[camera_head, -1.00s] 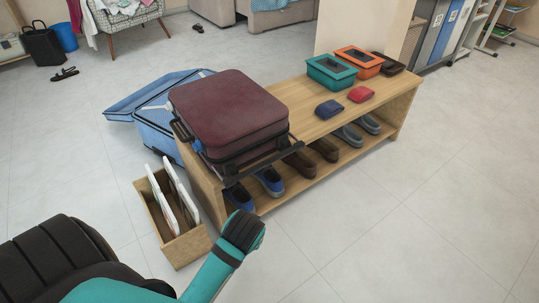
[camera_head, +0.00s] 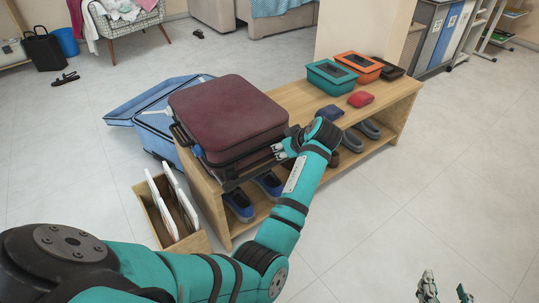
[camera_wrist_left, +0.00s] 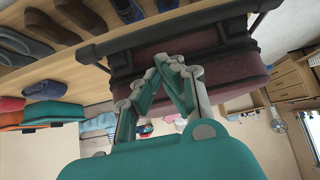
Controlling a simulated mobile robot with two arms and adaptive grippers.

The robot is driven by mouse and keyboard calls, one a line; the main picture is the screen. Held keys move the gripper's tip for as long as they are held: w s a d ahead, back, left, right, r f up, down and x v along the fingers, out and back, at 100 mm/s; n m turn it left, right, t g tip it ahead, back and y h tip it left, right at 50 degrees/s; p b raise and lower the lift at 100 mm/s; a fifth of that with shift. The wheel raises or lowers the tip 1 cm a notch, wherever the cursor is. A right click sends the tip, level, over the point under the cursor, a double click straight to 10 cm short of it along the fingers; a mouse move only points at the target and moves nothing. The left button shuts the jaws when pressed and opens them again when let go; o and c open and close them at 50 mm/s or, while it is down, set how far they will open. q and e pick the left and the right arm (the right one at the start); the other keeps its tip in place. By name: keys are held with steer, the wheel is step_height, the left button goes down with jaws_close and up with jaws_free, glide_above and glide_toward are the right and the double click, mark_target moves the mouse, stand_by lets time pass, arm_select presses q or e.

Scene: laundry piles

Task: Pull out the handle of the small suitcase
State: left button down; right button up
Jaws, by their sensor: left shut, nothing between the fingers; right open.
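The small maroon suitcase (camera_head: 228,115) lies flat on the wooden bench (camera_head: 300,97). It also shows in the left wrist view (camera_wrist_left: 218,62). Its black pull handle (camera_wrist_left: 165,32) runs along the suitcase's front side as a bar. In the head view part of the bar is hidden by my left arm. My left gripper (camera_head: 281,150) is at the front right end of the suitcase, close to the bar. In the wrist view its fingertips (camera_wrist_left: 172,62) meet with nothing between them; I cannot tell whether they touch the handle. My right gripper (camera_head: 445,287) is open and empty at the bottom right.
Teal (camera_head: 331,76) and orange (camera_head: 359,65) boxes stand on the bench's far end. Shoes (camera_head: 238,204) fill the lower shelf. A wooden holder (camera_head: 187,243) and an open blue suitcase (camera_head: 155,128) stand left. The floor at right is clear.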

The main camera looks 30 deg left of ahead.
mark_target(275, 164)
arm_select(q)
steer(key=b+x, duration=0.1)
steer(key=x, duration=0.3)
steer(key=shift+f, duration=0.15)
steer(key=shift+b+x, duration=0.8)
steer(key=shift+x, duration=1.3)
arm_select(e)
step_height(275, 164, up, 12)
steer(key=w+a+t+y, duration=0.1)
steer(key=a+t+y, duration=0.1)
steer(key=t, duration=0.6)
steer(key=shift+y, duration=0.3)
steer(key=shift+w, duration=0.1)
